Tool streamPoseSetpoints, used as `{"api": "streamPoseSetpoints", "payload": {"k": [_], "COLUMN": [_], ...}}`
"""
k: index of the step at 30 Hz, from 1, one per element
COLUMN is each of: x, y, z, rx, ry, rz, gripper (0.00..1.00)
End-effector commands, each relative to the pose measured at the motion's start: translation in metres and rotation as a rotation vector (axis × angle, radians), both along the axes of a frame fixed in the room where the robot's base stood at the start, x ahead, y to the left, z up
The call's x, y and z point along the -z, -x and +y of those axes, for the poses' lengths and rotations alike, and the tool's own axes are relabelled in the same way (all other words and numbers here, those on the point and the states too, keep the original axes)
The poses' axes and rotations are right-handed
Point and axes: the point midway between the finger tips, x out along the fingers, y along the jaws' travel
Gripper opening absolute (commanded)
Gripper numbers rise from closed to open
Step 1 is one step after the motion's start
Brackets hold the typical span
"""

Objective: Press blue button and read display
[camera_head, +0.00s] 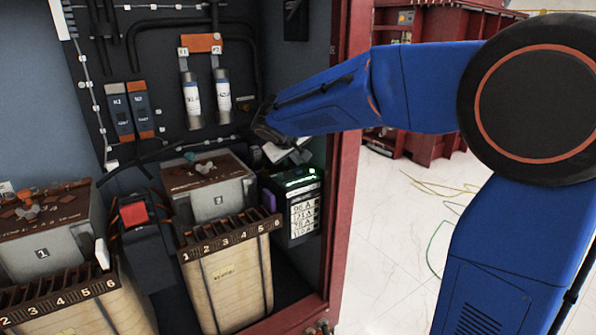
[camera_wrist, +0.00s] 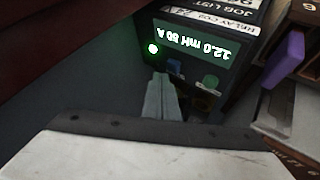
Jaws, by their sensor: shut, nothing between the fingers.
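A dark box-shaped device (camera_wrist: 200,20) fills the upper middle of the wrist view, upside down. Its lit green display (camera_wrist: 205,48) reads "12.0 mH 80 A". A bright green lamp (camera_wrist: 152,48) glows beside it. Past the display are small buttons: a green-teal one (camera_wrist: 210,82), an orange one partly hidden, and a dark bluish one (camera_wrist: 173,66) close to my fingertips. I cannot be sure of its colour. My gripper (camera_wrist: 162,78) is shut and empty, its tips at or just short of the dark button; contact cannot be told. The device (camera_head: 297,205) stands at the cabinet's right in the head view.
A purple block (camera_wrist: 283,58) sits beside the device. A numbered terminal strip (camera_head: 230,236) and a transformer (camera_head: 208,190) stand to its left. The red cabinet frame (camera_head: 346,190) is close on the right. Cables and fuses line the back wall.

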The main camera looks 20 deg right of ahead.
Motion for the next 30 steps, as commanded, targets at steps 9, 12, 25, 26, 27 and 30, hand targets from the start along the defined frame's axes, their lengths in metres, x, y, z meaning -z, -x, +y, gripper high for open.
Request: {"api": "streamPoseSetpoints", "payload": {"k": [9, 12, 25, 26, 27, 30], "x": [-0.019, -0.027, -0.05, -0.05, -0.05, -0.05], "y": [0.0, 0.0, 0.0, 0.0, 0.0, 0.0], "z": [0.0, 0.0, 0.0, 0.0, 0.0, 0.0], "rx": [0.001, 0.0, 0.0, 0.0, 0.0, 0.0], "ry": [-0.001, -0.001, 0.0, 0.0, 0.0, 0.0], "rz": [-0.002, -0.002, 0.0, 0.0, 0.0, 0.0], "gripper": [0.0, 0.0, 0.0, 0.0, 0.0, 0.0]}}
